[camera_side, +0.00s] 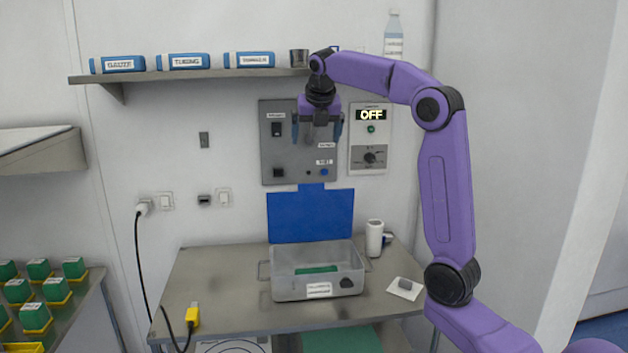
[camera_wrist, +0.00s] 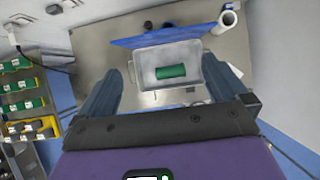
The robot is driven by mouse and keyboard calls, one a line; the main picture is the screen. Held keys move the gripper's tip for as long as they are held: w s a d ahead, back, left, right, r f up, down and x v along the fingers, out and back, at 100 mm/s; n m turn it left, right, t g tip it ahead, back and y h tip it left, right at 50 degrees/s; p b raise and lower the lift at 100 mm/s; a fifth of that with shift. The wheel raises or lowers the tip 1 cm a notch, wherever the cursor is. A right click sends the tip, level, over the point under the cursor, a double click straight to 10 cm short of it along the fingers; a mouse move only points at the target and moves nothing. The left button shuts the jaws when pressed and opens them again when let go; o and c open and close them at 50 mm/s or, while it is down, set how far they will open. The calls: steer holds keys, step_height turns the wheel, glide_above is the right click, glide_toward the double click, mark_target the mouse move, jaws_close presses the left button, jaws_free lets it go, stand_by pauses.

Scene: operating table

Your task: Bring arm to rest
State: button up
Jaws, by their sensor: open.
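My purple arm is raised, with my gripper (camera_side: 318,138) hanging fingers-down in front of the grey wall panel, above the table. The gripper is open and empty, its two fingers well apart; they also show in the wrist view (camera_wrist: 162,92). Below it, a translucent tray (camera_side: 318,271) stands on the metal table (camera_side: 225,285) with a green item (camera_side: 316,269) inside. The tray and the green item (camera_wrist: 171,71) lie between and beyond the fingers in the wrist view. Nothing touches the gripper.
A blue panel (camera_side: 311,215) stands behind the tray. A yellow plug (camera_side: 192,316) lies front left. A shelf (camera_side: 200,75) with labelled blue packs is above. Green-topped boxes (camera_side: 38,269) stand at left.

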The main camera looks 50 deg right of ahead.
steer(key=s+a+f+m+y, duration=0.1)
steer(key=s+a+f+m, duration=0.2)
steer(key=a, duration=0.4)
steer(key=s+a+f+m+y, duration=0.1)
steer(key=s+a+f+y, duration=0.2)
steer(key=a, duration=0.5)
steer(key=s+a+f+m, duration=0.2)
steer(key=s+a+f, duration=0.1)
steer(key=a+f, duration=0.3)
steer(key=s+a+f+m+g, duration=0.2)
steer(key=s+f+m, duration=0.2)
steer(key=s, duration=0.8)
steer(key=s+a+f+m+g, duration=0.2)
steer(key=s+f, duration=0.5)
steer(key=s, duration=0.6)
steer(key=shift+s+a+m+y, duration=0.15)
steer(key=shift+a+m+y, duration=0.3)
steer(key=shift+m, duration=0.65)
